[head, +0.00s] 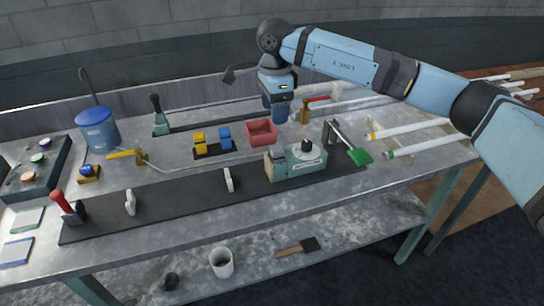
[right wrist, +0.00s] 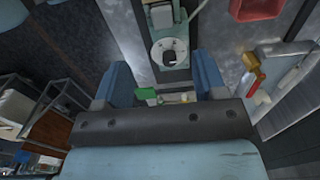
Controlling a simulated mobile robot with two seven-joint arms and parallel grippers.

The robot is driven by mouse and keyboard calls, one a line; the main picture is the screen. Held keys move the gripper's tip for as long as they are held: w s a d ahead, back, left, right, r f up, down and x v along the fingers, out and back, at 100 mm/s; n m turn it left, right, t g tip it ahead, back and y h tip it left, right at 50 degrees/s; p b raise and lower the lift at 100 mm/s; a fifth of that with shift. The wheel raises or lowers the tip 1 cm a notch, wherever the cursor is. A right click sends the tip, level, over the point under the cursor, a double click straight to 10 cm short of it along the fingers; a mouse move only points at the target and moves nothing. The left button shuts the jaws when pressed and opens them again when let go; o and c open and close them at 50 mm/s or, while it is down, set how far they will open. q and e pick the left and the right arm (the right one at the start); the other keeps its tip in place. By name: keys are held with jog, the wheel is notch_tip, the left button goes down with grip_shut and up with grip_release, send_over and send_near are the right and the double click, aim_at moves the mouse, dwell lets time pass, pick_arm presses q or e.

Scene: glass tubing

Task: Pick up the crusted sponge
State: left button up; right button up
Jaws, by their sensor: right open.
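I cannot surely pick out the crusted sponge in either view. A small dark lump (head: 170,281) lies on the lower shelf, too unclear to name. Yellow blocks (head: 199,140) and blue blocks (head: 224,135) sit on a small dark base on the bench. My right gripper (head: 280,110) points down above the back part of the bench, near the red tray (head: 261,137). In the right wrist view its two blue fingers (right wrist: 163,85) are apart with nothing held between them. My left gripper is not in view.
A green-grey device with a round dial (head: 298,160) stands on the dark bench strip. A green-ended lever (head: 358,155) and glass tubes (head: 420,144) are right of it. A blue lidded bucket (head: 97,130) stands left. A white cup (head: 221,263) and brush (head: 297,248) are on the lower shelf.

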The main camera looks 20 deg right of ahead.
aim_at(274, 150)
notch_tip(274, 150, down, 9)
jog(key=shift+r, duration=0.15)
notch_tip(274, 150, down, 5)
jog(key=shift+w+r+p, duration=0.1)
jog(key=shift+w+p, duration=0.05)
jog(key=shift+p, duration=0.35)
jog(key=c, duration=1)
